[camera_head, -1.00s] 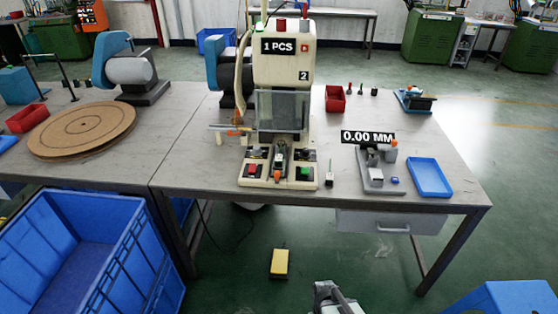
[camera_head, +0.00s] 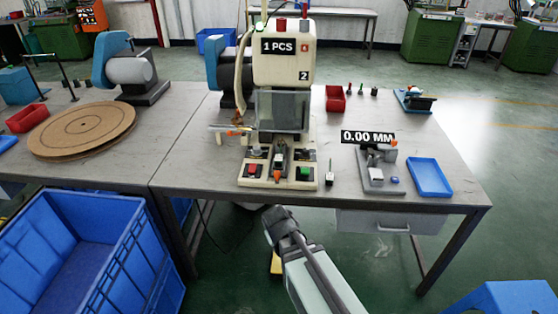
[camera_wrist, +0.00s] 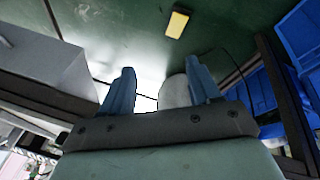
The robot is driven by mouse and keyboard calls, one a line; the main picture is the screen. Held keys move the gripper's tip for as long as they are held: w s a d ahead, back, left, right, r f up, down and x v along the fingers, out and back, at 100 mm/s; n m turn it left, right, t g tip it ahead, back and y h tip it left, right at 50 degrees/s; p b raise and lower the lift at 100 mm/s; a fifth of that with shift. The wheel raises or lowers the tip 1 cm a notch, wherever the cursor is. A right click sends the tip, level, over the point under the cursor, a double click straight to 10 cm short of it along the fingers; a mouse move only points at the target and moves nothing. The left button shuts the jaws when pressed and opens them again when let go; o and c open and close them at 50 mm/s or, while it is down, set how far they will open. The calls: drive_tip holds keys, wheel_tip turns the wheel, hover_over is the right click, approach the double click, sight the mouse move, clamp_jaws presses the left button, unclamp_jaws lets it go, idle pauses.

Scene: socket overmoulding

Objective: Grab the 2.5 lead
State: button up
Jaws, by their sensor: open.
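No label reading 2.5 is legible, so I cannot tell which item is the 2.5 lead. Small upright pieces, red (camera_head: 349,89), green (camera_head: 362,89) and dark (camera_head: 374,92), stand at the back right of the table. A small dark piece with a thin pin (camera_head: 329,179) stands right of the press. My gripper (camera_wrist: 161,78) shows two blue-grey fingers, apart, with nothing between them in the wrist view. In the head view my arm reaches up from the bottom, its end (camera_head: 276,216) in front of the table's edge and away from those pieces.
The press (camera_head: 285,60) with red and green buttons stands mid-table. Right of it are a measuring fixture (camera_head: 375,178) marked 0.00 MM, a blue tray (camera_head: 429,178) and a red bin (camera_head: 335,99). A blue crate (camera_head: 125,255) is lower left. A yellow pedal (camera_wrist: 177,22) lies on the floor.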

drive_tip(key=w+a+r+m+t, duration=0.1)
drive_tip(key=w+r+t, duration=0.2)
drive_tip(key=w+r, duration=0.35)
drive_tip(key=w+a+r+m+t, duration=0.1)
drive_tip(key=w+a+r+t, duration=0.2)
drive_tip(key=r, duration=0.6)
drive_tip(key=m+t+y, duration=0.1)
drive_tip(key=m+t, duration=0.3)
approach(279, 156)
drive_tip(key=x, duration=0.5)
drive_tip(key=shift+w+a+f, duration=0.1)
drive_tip(key=shift+a+f, duration=0.1)
drive_tip(key=shift+a, duration=0.05)
drive_tip(key=shift+d+x, duration=0.1)
drive_tip(key=shift+x, duration=1.25)
drive_tip(key=shift+d+x, duration=0.15)
drive_tip(key=shift+x, duration=1.2)
drive_tip(key=shift+r, duration=0.1)
